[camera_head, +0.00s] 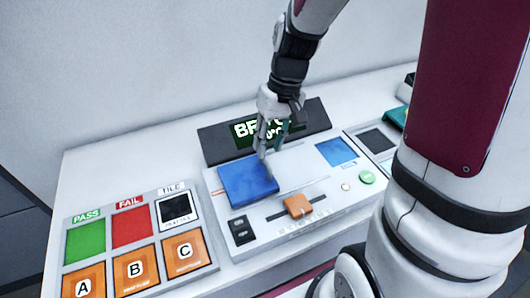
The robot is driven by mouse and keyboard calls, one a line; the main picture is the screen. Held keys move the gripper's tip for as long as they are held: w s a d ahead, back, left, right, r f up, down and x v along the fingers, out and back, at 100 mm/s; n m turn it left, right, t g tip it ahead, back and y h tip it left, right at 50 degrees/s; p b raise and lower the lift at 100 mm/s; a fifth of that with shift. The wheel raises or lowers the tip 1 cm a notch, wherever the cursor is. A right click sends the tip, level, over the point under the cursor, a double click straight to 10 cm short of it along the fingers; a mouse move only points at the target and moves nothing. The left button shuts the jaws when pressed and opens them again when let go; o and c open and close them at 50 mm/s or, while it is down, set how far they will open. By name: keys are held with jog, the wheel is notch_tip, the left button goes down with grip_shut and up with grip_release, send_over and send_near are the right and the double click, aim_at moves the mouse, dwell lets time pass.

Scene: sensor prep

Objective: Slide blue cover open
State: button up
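The blue cover (248,182) is a flat blue square on the left part of a white device panel (272,228). My gripper (266,152) points down from above at the cover's upper right edge. Its fingertips look to be at or just beside that edge, and I cannot tell whether they touch it. The gap between the fingers is too small to judge. A thin dark slot (302,185) runs to the right from the cover.
A dark display (222,143) with green text stands behind the panel, partly hidden by my gripper. Coloured pads lie left, including the green PASS pad (86,241).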

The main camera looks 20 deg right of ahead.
aim_at(265, 161)
jog(key=shift+a+f, duration=0.2)
jog(key=shift+f, duration=0.8)
jog(key=shift+a+f, duration=0.2)
jog(key=shift+f, duration=0.75)
jog(key=shift+c, duration=0.2)
grip_shut()
